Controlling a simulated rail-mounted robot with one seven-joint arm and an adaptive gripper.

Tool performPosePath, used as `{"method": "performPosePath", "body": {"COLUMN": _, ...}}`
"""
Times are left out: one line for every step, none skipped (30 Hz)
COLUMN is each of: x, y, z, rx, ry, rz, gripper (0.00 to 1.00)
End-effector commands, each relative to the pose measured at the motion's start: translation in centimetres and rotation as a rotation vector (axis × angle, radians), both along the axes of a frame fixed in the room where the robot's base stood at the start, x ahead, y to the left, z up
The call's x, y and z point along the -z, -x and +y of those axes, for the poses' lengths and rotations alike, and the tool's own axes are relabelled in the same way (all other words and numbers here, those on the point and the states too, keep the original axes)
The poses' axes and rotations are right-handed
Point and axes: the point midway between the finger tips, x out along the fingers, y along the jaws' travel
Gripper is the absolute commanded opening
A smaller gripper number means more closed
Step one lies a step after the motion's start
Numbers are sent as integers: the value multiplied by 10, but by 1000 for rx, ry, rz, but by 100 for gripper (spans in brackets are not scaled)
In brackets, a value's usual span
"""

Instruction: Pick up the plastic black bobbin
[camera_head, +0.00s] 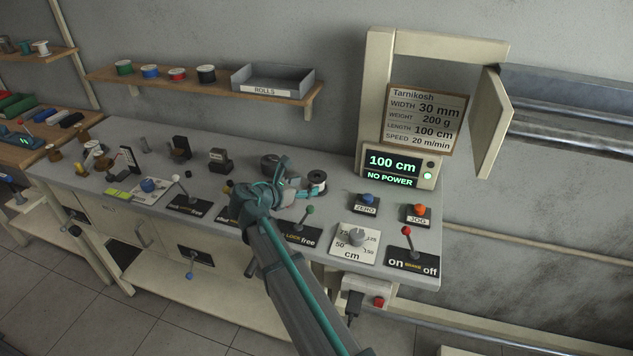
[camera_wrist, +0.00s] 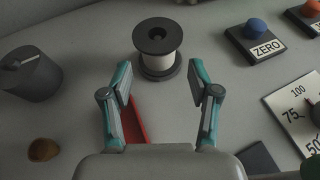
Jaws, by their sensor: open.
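The black bobbin (camera_wrist: 158,38) stands upright on the grey bench, with black flanges and a pale wound core. It lies just beyond my fingertips and roughly centred between them in the wrist view. In the head view the bobbin (camera_head: 318,178) shows just right of my gripper (camera_head: 297,186). In the wrist view my gripper (camera_wrist: 160,88) is open and empty, its two teal and grey fingers spread on either side. The bobbin appears apart from both fingers.
A dark cylindrical knob (camera_wrist: 32,74) stands left of my gripper. The blue ZERO button (camera_wrist: 257,30) and a dial plate (camera_wrist: 297,108) lie to the right. A red strip (camera_wrist: 134,120) lies beneath the left finger. A shelf (camera_head: 215,88) with spools runs along the wall.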

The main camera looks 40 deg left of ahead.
Motion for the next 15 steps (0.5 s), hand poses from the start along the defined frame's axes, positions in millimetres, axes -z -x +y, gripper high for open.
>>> {"method": "performPosePath", "body": {"x": 2, "y": -7, "z": 1, "rx": 1, "ry": 0, "rz": 0, "gripper": 61}}
{"method": "performPosePath", "body": {"x": 3, "y": -9, "z": 0, "rx": 1, "ry": 0, "rz": 0, "gripper": 61}}
{"method": "performPosePath", "body": {"x": 4, "y": -12, "z": 0, "rx": 1, "ry": 0, "rz": 0, "gripper": 61}}
{"method": "performPosePath", "body": {"x": 5, "y": -13, "z": 0, "rx": 1, "ry": -1, "rz": 0, "gripper": 61}}
{"method": "performPosePath", "body": {"x": 5, "y": -14, "z": 0, "rx": 1, "ry": -1, "rz": 0, "gripper": 61}}
{"method": "performPosePath", "body": {"x": 6, "y": -16, "z": 0, "rx": 1, "ry": -1, "rz": 0, "gripper": 61}}
{"method": "performPosePath", "body": {"x": 6, "y": -18, "z": 0, "rx": 1, "ry": -1, "rz": 0, "gripper": 61}}
{"method": "performPosePath", "body": {"x": 7, "y": -19, "z": 0, "rx": 1, "ry": -1, "rz": 0, "gripper": 61}}
{"method": "performPosePath", "body": {"x": 8, "y": -23, "z": 0, "rx": 1, "ry": -1, "rz": 0, "gripper": 61}}
{"method": "performPosePath", "body": {"x": 9, "y": -26, "z": 1, "rx": 1, "ry": 0, "rz": 0, "gripper": 61}}
{"method": "performPosePath", "body": {"x": 10, "y": -29, "z": 1, "rx": 2, "ry": 1, "rz": 0, "gripper": 61}}
{"method": "performPosePath", "body": {"x": 12, "y": -34, "z": 1, "rx": 2, "ry": 1, "rz": 1, "gripper": 61}}
{"method": "performPosePath", "body": {"x": 14, "y": -38, "z": 1, "rx": 1, "ry": 2, "rz": 1, "gripper": 61}}
{"method": "performPosePath", "body": {"x": 15, "y": -43, "z": 2, "rx": 1, "ry": 2, "rz": 0, "gripper": 61}}
{"method": "performPosePath", "body": {"x": 18, "y": -48, "z": 1, "rx": 2, "ry": 1, "rz": 0, "gripper": 61}}
